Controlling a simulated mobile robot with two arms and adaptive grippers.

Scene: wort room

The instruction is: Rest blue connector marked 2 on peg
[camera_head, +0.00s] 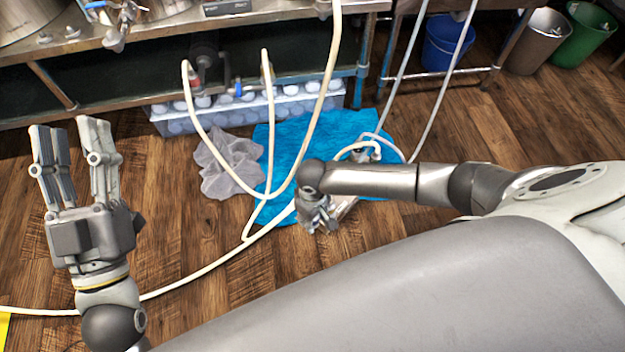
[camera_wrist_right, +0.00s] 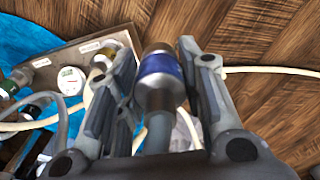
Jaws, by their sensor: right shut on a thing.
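A metal connector with a blue band (camera_wrist_right: 160,70) stands between the fingers of my right gripper (camera_wrist_right: 157,52) in the right wrist view, and the gripper is shut on it. A grey hose end runs down from it. No number can be read on it. A brown board (camera_wrist_right: 70,52) with small white labels lies to its left, partly hidden by the finger. I cannot make out the peg clearly. In the head view my right gripper (camera_head: 318,214) is low over the floor by the blue cloth. My left gripper (camera_head: 68,135) is open and empty at the left.
The board carries a round gauge (camera_wrist_right: 70,82) and a green-banded fitting (camera_wrist_right: 10,86). Cream hoses (camera_head: 205,130) hang from the bench and cross the floor. A blue cloth (camera_head: 285,150), a grey rag (camera_head: 228,165) and a clear bin (camera_head: 325,95) lie near. Wooden floor is open at left.

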